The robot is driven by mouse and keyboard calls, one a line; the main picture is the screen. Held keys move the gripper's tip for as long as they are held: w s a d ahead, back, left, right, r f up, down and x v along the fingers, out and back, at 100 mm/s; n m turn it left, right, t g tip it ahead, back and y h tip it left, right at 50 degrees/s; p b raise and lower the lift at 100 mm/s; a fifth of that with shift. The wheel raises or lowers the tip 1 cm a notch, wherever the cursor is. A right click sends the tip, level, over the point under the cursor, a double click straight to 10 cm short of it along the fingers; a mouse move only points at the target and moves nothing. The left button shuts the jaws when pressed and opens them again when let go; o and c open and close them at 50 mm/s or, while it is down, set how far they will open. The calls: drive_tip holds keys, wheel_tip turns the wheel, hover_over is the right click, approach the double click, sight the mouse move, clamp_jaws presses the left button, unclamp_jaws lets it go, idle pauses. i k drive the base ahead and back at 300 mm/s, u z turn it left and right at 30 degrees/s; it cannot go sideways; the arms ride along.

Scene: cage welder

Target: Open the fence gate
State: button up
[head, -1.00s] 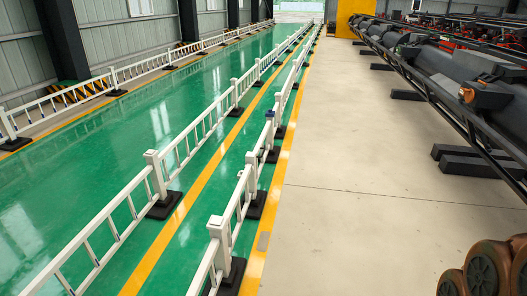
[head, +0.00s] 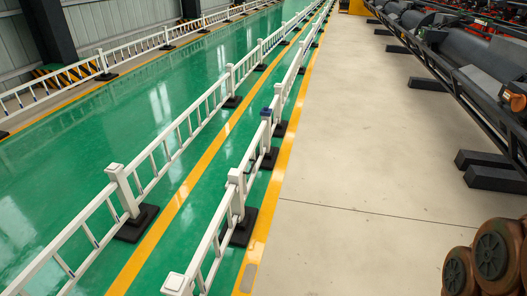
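A white railing fence (head: 219,225) with square posts on black feet runs away from me, left of the yellow line at the concrete's edge. One of its posts has a dark blue piece (head: 266,112) on top. A nearer post (head: 236,178) and the closest post (head: 175,284) are white-topped. I cannot tell which section is the gate; no section visibly stands swung out of line.
A second white fence (head: 116,174) runs parallel across a green strip, and a third (head: 102,62) stands along the left wall. Dark machinery on a rack (head: 470,90) with black blocks (head: 490,178) lines the right. The concrete floor (head: 345,150) between is clear.

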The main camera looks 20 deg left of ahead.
sight(250, 153)
drive_tip(key=i, duration=1.45)
drive_tip(key=u, duration=1.15)
drive_tip(key=i, duration=1.15)
drive_tip(key=u, duration=0.15)
